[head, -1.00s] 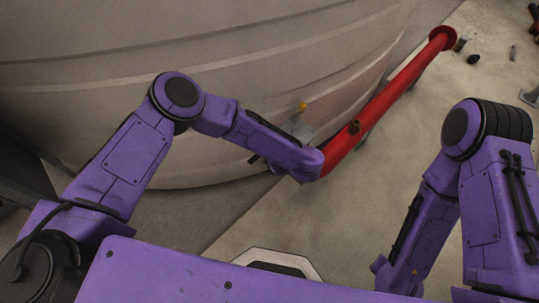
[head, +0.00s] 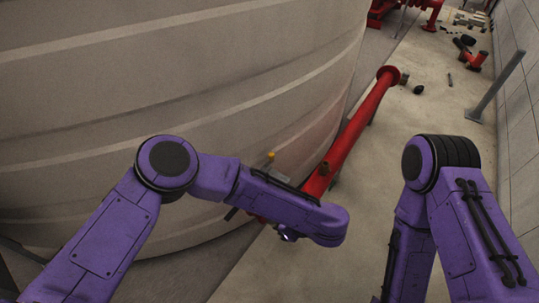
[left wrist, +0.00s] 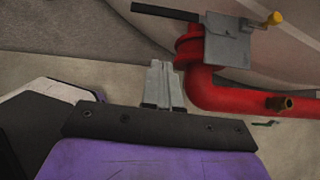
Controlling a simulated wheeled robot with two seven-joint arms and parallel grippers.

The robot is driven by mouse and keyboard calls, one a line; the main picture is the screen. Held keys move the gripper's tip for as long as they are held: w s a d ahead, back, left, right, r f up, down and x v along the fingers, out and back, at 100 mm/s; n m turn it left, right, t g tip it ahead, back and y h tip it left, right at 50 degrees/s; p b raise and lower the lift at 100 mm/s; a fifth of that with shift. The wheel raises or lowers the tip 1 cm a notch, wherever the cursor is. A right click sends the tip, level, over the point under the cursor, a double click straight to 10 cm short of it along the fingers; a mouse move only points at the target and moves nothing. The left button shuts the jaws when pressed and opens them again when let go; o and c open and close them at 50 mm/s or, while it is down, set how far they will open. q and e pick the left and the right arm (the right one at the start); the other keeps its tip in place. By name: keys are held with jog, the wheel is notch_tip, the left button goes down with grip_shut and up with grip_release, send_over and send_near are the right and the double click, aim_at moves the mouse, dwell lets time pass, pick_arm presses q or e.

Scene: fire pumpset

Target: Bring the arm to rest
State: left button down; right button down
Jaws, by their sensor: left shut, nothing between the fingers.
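My left arm reaches in from the left in the head view, its wrist in front of the red pipe (head: 355,138). In the left wrist view my left gripper (left wrist: 164,66) has its grey fingers together with nothing between them. The fingers are apart from the red pipe (left wrist: 225,98) and the grey box (left wrist: 235,40) with a yellow knob (left wrist: 273,18) and a black bar (left wrist: 165,12). The yellow knob also shows in the head view (head: 271,155). My right arm hangs at the right of the head view, its gripper out of frame.
A large beige ribbed tank (head: 180,80) fills the left. A grey post (head: 497,88) stands at the right near the wall (head: 520,150). Loose fittings (head: 470,50) lie on the far floor. Bare concrete floor (head: 370,190) lies between my arms.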

pick_arm(q)
jog(key=s+a+f+m+t+h, duration=0.25)
jog(key=f+m, duration=0.25)
jog(key=m, duration=0.9)
jog(key=s+a+f+m+t+h, duration=0.1)
jog(key=s+a+f+m+h, duration=0.3)
jog(key=m, duration=1)
jog(key=s+a+f+m+g, duration=0.2)
jog(key=s+a+f+m, duration=0.15)
jog(key=a+m, duration=0.25)
jog(key=s+a+f+m+g, duration=0.2)
jog(key=s+a+m, duration=0.3)
jog(key=a, duration=0.2)
jog(key=s+a+r+m+g+y, duration=0.1)
jog(key=s+a, duration=0.2)
jog(key=a, duration=0.3)
jog(key=s+a+r+g+y, duration=0.1)
jog(key=s+a, duration=0.3)
jog(key=a, duration=0.1)
notch_tip(320, 180, up, 12)
jog(key=w+p, duration=0.1)
jog(key=p, duration=1.1)
jog(key=shift+a+r+p, duration=0.15)
jog(key=shift+r+p, duration=0.05)
jog(key=shift+p, duration=0.15)
